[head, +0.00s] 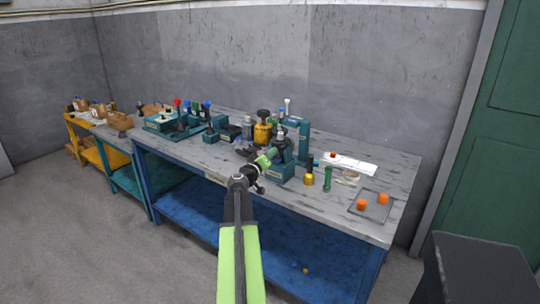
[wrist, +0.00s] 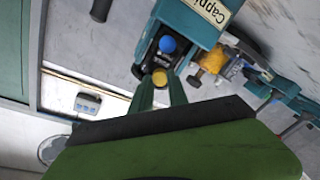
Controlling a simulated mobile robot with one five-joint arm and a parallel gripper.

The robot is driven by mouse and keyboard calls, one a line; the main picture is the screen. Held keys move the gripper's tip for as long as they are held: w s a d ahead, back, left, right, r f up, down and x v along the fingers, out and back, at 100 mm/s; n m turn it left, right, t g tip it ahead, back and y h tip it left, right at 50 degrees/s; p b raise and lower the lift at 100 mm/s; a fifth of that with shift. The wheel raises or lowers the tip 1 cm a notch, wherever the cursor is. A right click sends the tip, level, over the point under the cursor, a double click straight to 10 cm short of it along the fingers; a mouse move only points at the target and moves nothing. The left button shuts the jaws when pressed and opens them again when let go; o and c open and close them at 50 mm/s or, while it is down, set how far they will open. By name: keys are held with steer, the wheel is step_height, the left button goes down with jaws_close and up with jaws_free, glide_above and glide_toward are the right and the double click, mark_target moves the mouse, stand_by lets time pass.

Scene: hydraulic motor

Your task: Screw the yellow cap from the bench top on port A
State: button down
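The yellow cap (wrist: 160,78) sits between the fingertips of my gripper (wrist: 160,84) in the wrist view, with a finger against each side. It is right at the near end of a dark motor block (wrist: 146,68); I cannot tell whether it touches the port there. A blue cap (wrist: 168,44) sits on the same block, just beyond the yellow one. The block is held in a teal stand (wrist: 190,22) with a label starting "Cappi". In the head view my gripper (head: 268,157) reaches the teal stand (head: 281,172) on the bench. No port letter is readable.
On the bench (head: 395,168), a dark-topped yellow piece (head: 309,180) and a green cylinder (head: 327,179) stand right of the stand. A tray (head: 372,208) with orange caps lies at the right end. A yellow-black device (head: 263,130) and teal fixtures (head: 180,125) stand to the left.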

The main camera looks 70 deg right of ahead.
steer(key=m, duration=0.5)
steer(key=shift+m, duration=0.4)
steer(key=m, duration=0.4)
steer(key=shift+d+m, duration=0.1)
steer(key=shift+m, duration=0.2)
steer(key=c, duration=1.5)
jaws_free()
steer(key=n, duration=1)
